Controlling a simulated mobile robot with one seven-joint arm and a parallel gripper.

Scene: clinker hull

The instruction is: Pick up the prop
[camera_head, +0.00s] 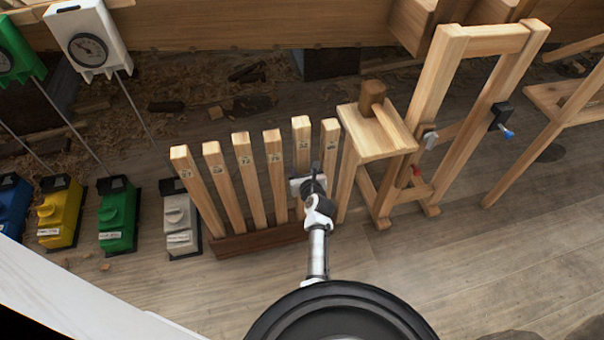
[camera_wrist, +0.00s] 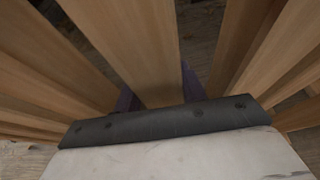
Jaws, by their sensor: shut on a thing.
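Several upright wooden props with numbered labels stand in a row in a dark wooden rack (camera_head: 260,242), in the middle of the head view. My gripper (camera_head: 310,180) is at the fifth prop from the left (camera_head: 301,142), partway down its length. In the wrist view a pale wooden prop (camera_wrist: 130,45) runs between the purple fingers of my gripper (camera_wrist: 157,92), which is shut on it. The lower part of this prop is hidden behind my gripper, so I cannot tell whether it still rests in the rack.
The rightmost prop (camera_head: 329,140) stands close beside the held one. A wooden stand (camera_head: 375,135) with a block on top is just right. Yellow (camera_head: 60,212), green (camera_head: 118,218) and grey boxes (camera_head: 181,220) sit left. Plank floor is open at lower right.

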